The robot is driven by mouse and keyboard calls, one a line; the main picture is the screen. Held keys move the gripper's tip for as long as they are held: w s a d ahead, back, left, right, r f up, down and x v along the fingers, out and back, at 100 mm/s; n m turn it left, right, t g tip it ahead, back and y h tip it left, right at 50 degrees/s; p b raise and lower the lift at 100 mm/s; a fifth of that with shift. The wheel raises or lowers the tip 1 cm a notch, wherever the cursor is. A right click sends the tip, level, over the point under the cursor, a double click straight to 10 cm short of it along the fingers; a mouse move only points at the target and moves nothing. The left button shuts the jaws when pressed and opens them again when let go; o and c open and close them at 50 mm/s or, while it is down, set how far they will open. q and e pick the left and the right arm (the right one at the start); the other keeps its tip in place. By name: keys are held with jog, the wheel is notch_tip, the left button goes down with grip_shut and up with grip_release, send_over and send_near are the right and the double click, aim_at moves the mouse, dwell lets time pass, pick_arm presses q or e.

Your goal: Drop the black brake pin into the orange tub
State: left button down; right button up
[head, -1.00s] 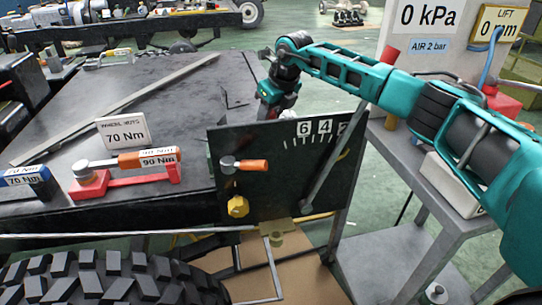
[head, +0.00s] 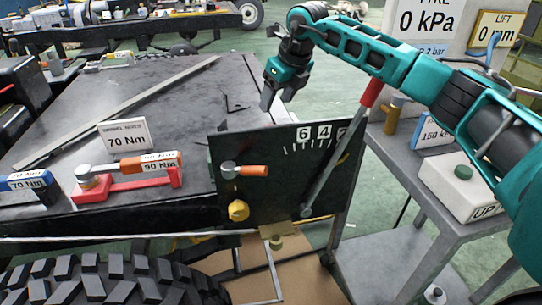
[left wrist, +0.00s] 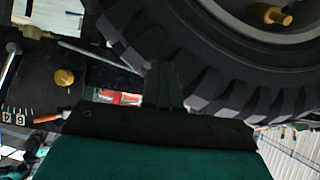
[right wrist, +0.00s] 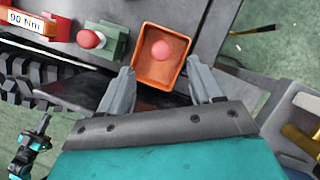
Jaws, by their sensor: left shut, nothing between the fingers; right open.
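The orange tub (right wrist: 140,70) shows in the right wrist view, with a pink-red round thing (right wrist: 161,50) inside it. In the head view the tub is hidden, apparently behind the upright dark board. My right gripper (head: 277,98) is open above the bench's far right corner. In the right wrist view its two fingers (right wrist: 161,68) stand apart on either side of the tub, with nothing held between them. I cannot make out the black brake pin for certain in any view. My left gripper (left wrist: 163,85) is shut and empty beside the large tyre.
The dark board (head: 280,190) carries an orange-handled lever (head: 245,170), a yellow knob (head: 238,210) and a red-topped lever (head: 371,93). A thin black bent piece (head: 235,104) lies on the bench. A tyre (head: 100,280) fills the lower left. A grey cart (head: 425,195) stands right.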

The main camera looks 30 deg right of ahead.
jog(key=v, duration=0.5)
jog(key=shift+r, duration=0.15)
